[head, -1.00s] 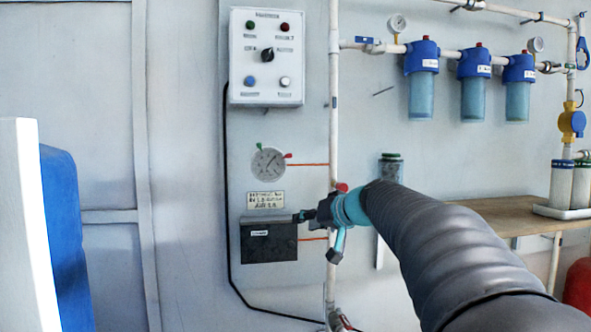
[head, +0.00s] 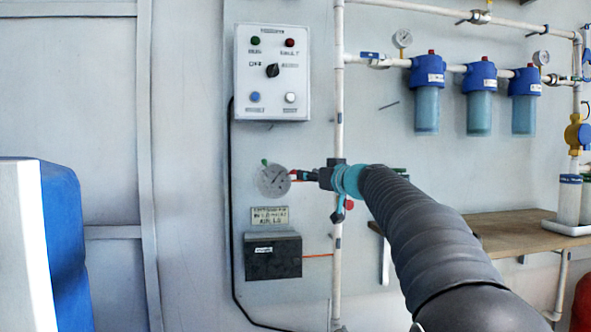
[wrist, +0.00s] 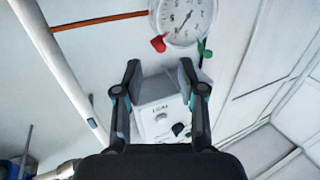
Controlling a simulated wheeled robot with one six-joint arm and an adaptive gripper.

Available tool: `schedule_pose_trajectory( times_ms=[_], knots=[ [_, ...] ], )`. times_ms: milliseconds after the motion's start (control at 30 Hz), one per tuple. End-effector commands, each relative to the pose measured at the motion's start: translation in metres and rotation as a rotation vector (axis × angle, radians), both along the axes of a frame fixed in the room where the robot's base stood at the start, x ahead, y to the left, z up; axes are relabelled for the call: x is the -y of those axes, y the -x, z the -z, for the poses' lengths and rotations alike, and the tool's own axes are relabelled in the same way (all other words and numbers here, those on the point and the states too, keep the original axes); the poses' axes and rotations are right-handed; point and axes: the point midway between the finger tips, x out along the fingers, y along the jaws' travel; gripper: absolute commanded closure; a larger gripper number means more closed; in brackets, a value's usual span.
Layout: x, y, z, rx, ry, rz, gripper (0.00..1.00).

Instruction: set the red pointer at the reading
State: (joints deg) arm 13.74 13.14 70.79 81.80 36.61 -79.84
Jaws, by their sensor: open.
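The round white gauge (head: 272,181) is on the wall panel. It also shows at the top of the wrist view (wrist: 188,16), partly cut off, with a dark needle. The red pointer (wrist: 158,43) is a small tab on the gauge's rim, and a green tab (wrist: 204,48) sits apart from it on the rim. In the head view the red pointer (head: 292,173) is at the gauge's right edge. My gripper (head: 305,175) is just right of the gauge. In the wrist view my gripper (wrist: 159,72) is open and empty, its fingertips short of the red pointer.
A label plate (head: 269,215), too blurred to read surely, and a black box (head: 273,256) are below the gauge. A control box (head: 272,72) with knob and buttons is above. A vertical white pipe (head: 338,100) runs right of the gauge. Blue filters (head: 480,95) hang farther right.

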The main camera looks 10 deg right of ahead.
Motion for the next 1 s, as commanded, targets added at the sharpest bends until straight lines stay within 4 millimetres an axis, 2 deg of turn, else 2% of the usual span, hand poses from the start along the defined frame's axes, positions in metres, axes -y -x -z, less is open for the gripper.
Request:
schedule_pose_trajectory(
  times_ms=[100, 333, 500, 767, 800, 933, 967, 1000],
  knots=[
    [-0.01, -0.021, -0.003, -0.001, -0.001, -0.002, 0.6],
    [-0.022, -0.049, -0.002, -0.001, 0.0, -0.002, 0.6],
    [-0.025, -0.057, -0.001, 0.0, 0.0, -0.002, 0.6],
    [-0.026, -0.058, 0.0, 0.0, 0.0, -0.001, 0.6],
    [-0.026, -0.058, 0.0, 0.0, 0.0, -0.001, 0.62],
    [-0.026, -0.058, 0.0, 0.0, 0.0, -0.001, 0.95],
    [-0.026, -0.058, 0.0, 0.0, 0.0, -0.001, 1.0],
    [-0.026, -0.058, 0.0, 0.0, 0.0, -0.002, 1.0]
  ],
)
